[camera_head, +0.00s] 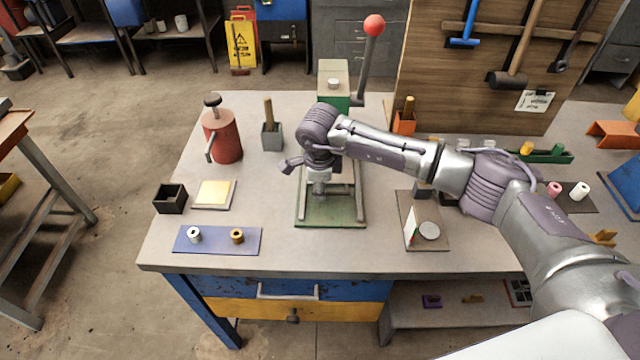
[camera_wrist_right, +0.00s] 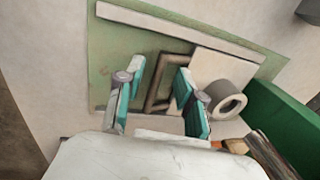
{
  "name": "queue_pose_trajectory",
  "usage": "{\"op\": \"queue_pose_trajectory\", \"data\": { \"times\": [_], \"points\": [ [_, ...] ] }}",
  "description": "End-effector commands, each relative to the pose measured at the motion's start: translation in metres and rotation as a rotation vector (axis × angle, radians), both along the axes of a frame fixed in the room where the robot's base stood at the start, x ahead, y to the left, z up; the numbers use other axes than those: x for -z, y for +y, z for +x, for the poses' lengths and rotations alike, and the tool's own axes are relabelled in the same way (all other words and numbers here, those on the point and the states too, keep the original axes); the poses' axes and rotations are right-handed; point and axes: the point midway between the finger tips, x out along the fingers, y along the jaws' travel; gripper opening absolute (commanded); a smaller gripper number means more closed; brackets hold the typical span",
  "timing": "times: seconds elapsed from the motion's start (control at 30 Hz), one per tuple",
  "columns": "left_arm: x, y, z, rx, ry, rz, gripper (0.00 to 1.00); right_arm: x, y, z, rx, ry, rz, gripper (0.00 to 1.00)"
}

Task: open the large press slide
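The large press stands on the table, with a green body (camera_head: 333,82), a lever with a red ball (camera_head: 374,25) and a green base plate (camera_head: 330,219) with rails along its sides. In the right wrist view the base plate (camera_wrist_right: 112,62) carries a cream slide plate (camera_wrist_right: 222,66) with a grey ring-shaped part (camera_wrist_right: 224,100) and a brown frame-like handle (camera_wrist_right: 155,88). My right gripper (camera_head: 319,190) points down over the base plate. In the wrist view its teal-padded fingers (camera_wrist_right: 160,78) are apart, with the handle showing between them; contact is unclear. My arm hides much of the slide. My left gripper is out of view.
A red canister (camera_head: 222,138), a black box (camera_head: 170,199) and a blue mat (camera_head: 217,240) with two small rings lie left of the press. A brown plate (camera_head: 422,206) with a round part is at the right. The table front before the press is clear.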

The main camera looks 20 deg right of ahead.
Motion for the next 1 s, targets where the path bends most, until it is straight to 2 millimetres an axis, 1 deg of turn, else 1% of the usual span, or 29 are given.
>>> {"op": "queue_pose_trajectory", "data": {
  "times": [0.13,0.37,0.4,0.47,0.6,0.63,1.0],
  "points": [
    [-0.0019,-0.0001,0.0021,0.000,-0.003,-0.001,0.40,0.0075,-0.0004,0.0011,0.000,0.000,-0.001,0.37],
    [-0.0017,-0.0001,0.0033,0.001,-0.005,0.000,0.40,0.0085,-0.0004,0.0014,-0.001,-0.001,0.000,0.37],
    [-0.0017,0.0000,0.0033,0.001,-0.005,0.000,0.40,0.0084,-0.0004,0.0014,-0.001,-0.001,0.000,0.36],
    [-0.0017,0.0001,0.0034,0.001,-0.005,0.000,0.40,0.0084,-0.0004,0.0014,-0.001,0.000,0.000,0.26],
    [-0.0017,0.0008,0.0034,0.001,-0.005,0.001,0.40,0.0082,-0.0003,0.0013,-0.001,0.000,0.000,0.02],
    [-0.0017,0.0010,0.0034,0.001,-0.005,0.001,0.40,0.0082,-0.0001,0.0012,-0.001,0.000,0.000,0.00],
    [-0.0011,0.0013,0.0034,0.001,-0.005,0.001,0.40,0.0081,0.0016,0.0014,-0.003,-0.002,0.003,0.00]
  ]
}}
